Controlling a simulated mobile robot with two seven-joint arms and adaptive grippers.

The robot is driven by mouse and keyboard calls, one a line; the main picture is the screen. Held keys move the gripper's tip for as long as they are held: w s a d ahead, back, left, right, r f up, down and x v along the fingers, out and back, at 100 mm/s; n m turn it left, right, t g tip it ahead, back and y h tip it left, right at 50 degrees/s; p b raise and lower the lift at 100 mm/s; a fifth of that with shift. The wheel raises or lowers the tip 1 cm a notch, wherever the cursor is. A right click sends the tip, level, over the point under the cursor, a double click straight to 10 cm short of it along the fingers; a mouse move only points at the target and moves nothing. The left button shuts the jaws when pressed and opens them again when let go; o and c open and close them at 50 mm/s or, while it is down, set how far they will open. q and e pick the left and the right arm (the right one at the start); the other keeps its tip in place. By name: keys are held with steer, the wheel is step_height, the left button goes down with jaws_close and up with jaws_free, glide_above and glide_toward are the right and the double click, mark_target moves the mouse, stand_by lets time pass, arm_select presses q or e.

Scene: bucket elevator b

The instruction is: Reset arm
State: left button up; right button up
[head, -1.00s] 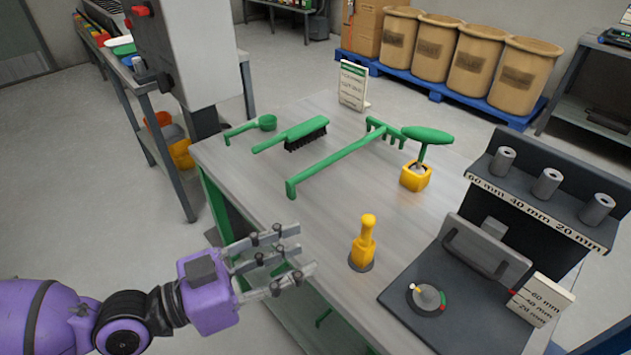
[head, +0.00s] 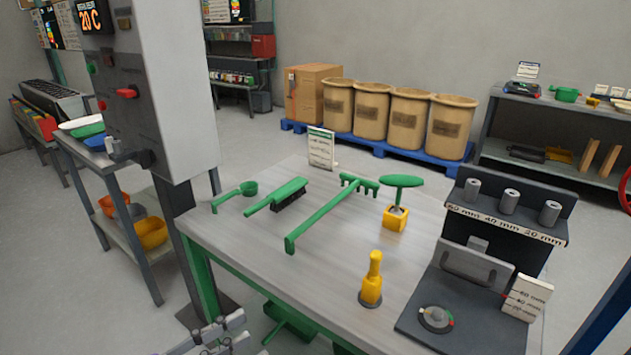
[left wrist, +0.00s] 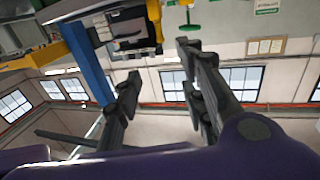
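My left gripper (head: 217,338) shows only at the bottom edge of the head view, in front of the table's near left corner. In the left wrist view its fingers (left wrist: 160,95) are spread apart with nothing between them. It is clear of the table and touches nothing that I can see. My left arm behind it is almost wholly out of the head view. My right gripper and right arm are in neither view.
The table (head: 330,270) holds a green scoop (head: 235,194), brush (head: 275,195), rake (head: 325,215), a yellow-handled tool (head: 371,280) and a dark fixture (head: 465,290). A grey column (head: 165,90) stands at left. Barrels (head: 405,120) stand behind on a blue pallet (head: 380,148).

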arm_select(q)
steer(key=s+a+f+n+y+p, duration=0.1)
steer(key=s+a+f+y+p, duration=0.2)
steer(key=f, duration=0.6)
steer(key=s+a+f+n+y+p, duration=0.1)
steer(key=a+f+y+p, duration=0.3)
steer(key=f, duration=0.5)
steer(key=s+a+f+n+g+y+p, duration=0.1)
steer(key=s+f+n+y+p, duration=0.1)
steer(key=s, duration=0.6)
steer(key=s+a+f+n+g+y+p, duration=0.1)
steer(key=s+f+n+y+p, duration=0.2)
steer(key=s, duration=0.6)
steer(key=f+n+y, duration=0.1)
steer(key=n, duration=0.1)
steer(key=shift+a+f+n+g+y, duration=0.15)
steer(key=shift+f+n+g+y, duration=0.15)
steer(key=shift+f+g, duration=0.1)
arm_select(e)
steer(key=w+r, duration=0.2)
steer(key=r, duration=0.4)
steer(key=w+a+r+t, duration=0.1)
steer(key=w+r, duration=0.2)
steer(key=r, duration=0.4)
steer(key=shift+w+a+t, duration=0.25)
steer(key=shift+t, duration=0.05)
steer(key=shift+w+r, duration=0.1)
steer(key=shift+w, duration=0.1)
